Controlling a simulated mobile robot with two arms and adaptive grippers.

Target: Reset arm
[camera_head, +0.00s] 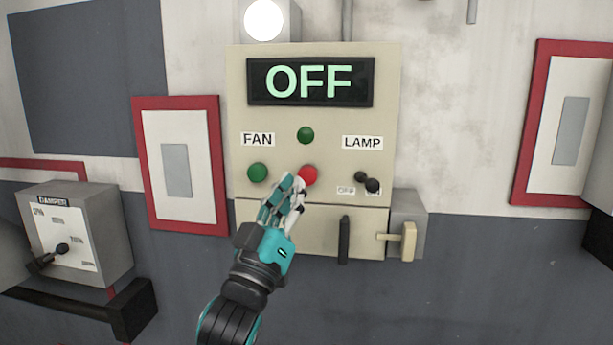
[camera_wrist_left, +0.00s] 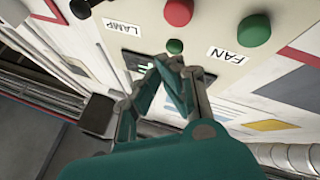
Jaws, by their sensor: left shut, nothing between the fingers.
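My left gripper (camera_head: 294,184) comes up from below in front of a beige control panel (camera_head: 237,90). Its fingers are shut and empty. In the head view the fingertips overlap the lower left edge of a red button (camera_head: 308,175). In the left wrist view the gripper (camera_wrist_left: 178,62) shows against the panel upside down, with the red button (camera_wrist_left: 178,12) clear of the fingertips. I cannot tell how far the fingers are from the panel. My right gripper is not in view.
The panel has a display (camera_head: 309,82) reading OFF, a green button (camera_head: 257,172) under FAN, a green knob (camera_head: 305,135) and a black LAMP switch (camera_head: 367,182). A grey DAMPER box (camera_head: 110,215) juts out at left. A beige-handled lever (camera_head: 408,241) sits at lower right.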

